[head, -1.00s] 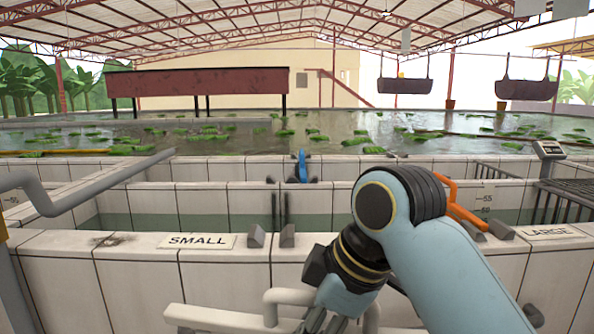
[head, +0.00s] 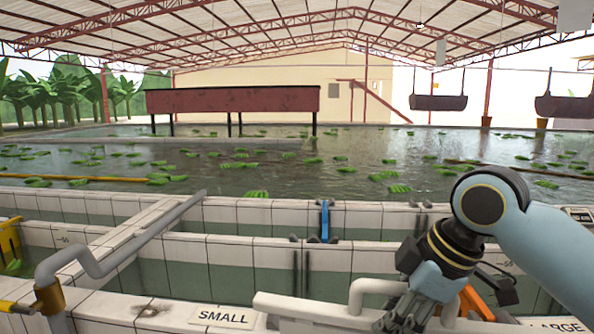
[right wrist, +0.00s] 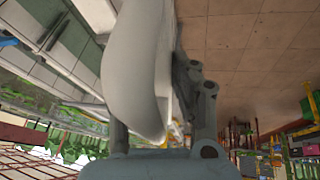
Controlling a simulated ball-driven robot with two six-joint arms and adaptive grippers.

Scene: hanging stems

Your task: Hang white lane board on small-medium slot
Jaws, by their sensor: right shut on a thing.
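The white lane board (head: 300,306) is a long pale panel with a pipe-like handle on its top edge, at the bottom of the head view; its lower part is out of frame. My right gripper (head: 405,312) is shut on the board's handle. In the right wrist view the board (right wrist: 130,75) fills the middle, close to the gripper's fingers (right wrist: 190,110). Two dark upright guides (head: 301,270) stand on the tiled wall behind the board, right of the SMALL sign (head: 222,317). The board's left end overlaps the wall by the sign, hiding part of the rim; contact cannot be told.
Tiled tank walls run across, with a blue clamp-like part (head: 325,220) on a farther wall. A grey pipe (head: 120,250) crosses at left. An orange part (head: 478,303) and the partly hidden LARGE sign (head: 566,326) are at right. Open water with green bunches lies beyond.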

